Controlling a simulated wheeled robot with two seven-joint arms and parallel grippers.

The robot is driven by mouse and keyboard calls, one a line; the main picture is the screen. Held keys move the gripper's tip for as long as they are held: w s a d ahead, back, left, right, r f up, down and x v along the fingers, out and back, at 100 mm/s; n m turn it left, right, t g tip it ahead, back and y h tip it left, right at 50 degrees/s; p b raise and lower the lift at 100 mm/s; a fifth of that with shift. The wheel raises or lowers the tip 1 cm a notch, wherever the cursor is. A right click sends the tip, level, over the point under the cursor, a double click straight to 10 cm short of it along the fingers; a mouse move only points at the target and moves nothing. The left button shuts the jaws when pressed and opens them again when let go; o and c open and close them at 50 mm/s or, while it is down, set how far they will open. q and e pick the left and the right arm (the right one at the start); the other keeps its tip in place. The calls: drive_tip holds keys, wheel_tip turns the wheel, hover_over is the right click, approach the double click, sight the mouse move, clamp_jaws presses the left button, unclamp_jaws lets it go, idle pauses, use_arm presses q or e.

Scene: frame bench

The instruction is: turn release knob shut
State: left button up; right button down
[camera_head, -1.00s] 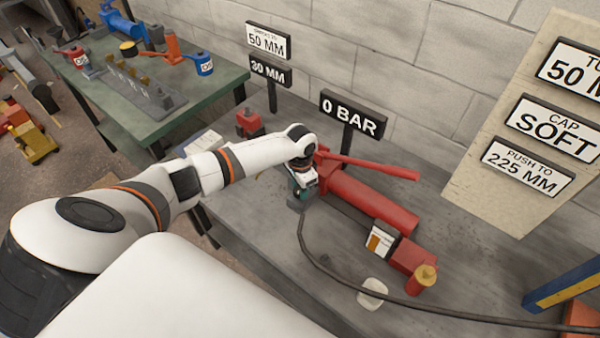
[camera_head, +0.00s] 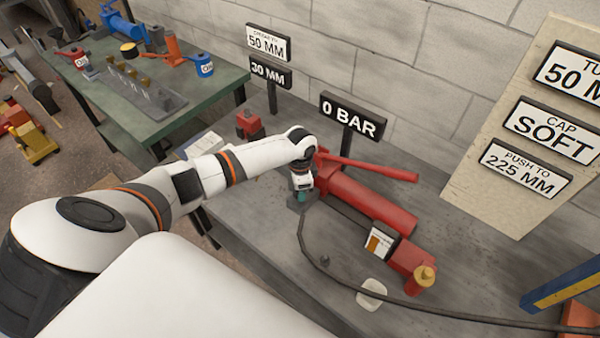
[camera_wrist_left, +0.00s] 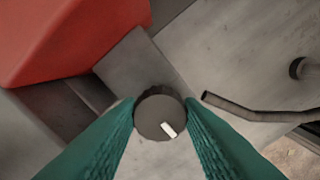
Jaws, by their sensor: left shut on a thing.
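The release knob (camera_wrist_left: 160,115) is a round dark grey knob with a white pointer mark, seen from above in the left wrist view. The mark points toward the lower right. My left gripper (camera_wrist_left: 160,118) has its two teal fingers on either side of the knob and is shut on it. In the head view my left gripper (camera_head: 300,196) is at the near left end of the red hand pump (camera_head: 372,203), and the knob is hidden there. The pump's red body also shows in the left wrist view (camera_wrist_left: 70,35). My right gripper is not in view.
A "0 BAR" sign (camera_head: 348,116) stands behind the pump. The red pump handle (camera_head: 370,168) slants above the body. A dark hose (camera_head: 340,270) curves across the bench front. A small red block (camera_head: 249,124) sits at the back left. A green table (camera_head: 185,118) stands further left.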

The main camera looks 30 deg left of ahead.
use_arm(q)
drive_tip(key=shift+w+r, duration=0.1)
drive_tip(key=o, duration=1)
drive_tip(key=shift+c, duration=0.2)
wheel_tip(320, 180, up, 12)
drive_tip(key=b, duration=0.1)
drive_tip(key=shift+d, duration=0.1)
